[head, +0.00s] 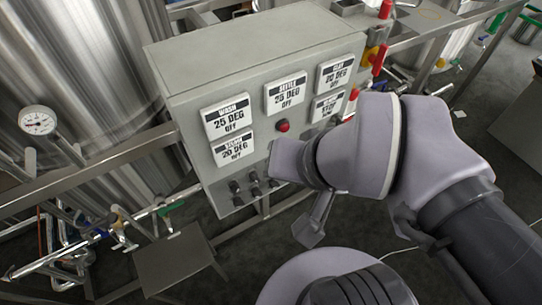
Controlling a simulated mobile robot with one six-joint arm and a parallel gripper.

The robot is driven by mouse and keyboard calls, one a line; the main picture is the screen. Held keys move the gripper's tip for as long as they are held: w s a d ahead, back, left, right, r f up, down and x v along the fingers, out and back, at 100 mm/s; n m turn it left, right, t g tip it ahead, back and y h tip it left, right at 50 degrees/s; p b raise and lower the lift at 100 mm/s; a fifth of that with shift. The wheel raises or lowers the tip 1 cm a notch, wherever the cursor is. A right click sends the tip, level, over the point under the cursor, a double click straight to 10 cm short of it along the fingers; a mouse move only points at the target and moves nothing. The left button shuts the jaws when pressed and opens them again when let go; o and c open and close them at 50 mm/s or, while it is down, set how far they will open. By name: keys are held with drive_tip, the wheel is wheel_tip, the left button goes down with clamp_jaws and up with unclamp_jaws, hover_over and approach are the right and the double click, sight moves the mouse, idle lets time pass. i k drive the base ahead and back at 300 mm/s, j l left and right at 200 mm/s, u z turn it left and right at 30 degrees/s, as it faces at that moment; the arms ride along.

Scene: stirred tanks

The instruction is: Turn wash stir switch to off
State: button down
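The grey control box (250,50) stands in the middle of the head view. Its upper left display (227,118) reads WASH, 25 DEG, OFF. Several small black switches (253,178) sit low on the front panel; their labels and positions are too small to read. My gripper (287,160) is in front of the panel's lower right, just right of the visible switches. It hides part of the panel and perhaps more switches. I cannot make out its fingertips, whether it is open or shut, or whether it touches the panel.
A red button (283,126) is mid-panel among other displays, one marked STORE (233,149). A steel tank (85,90) with a dial gauge (37,121) and a rail (90,160) stand left. Pipes and valves fill the lower left, beside a low metal plate (178,262).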

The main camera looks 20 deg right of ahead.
sight(235, 186)
drive_tip(key=k+j, duration=0.15)
drive_tip(key=j, duration=0.2)
drive_tip(key=k+j+z, duration=0.1)
drive_tip(key=j, duration=0.3)
drive_tip(key=k+j, duration=0.15)
drive_tip(key=j, duration=0.2)
drive_tip(key=k+j, duration=0.15)
drive_tip(key=j, duration=0.25)
drive_tip(key=i+z, duration=0.05)
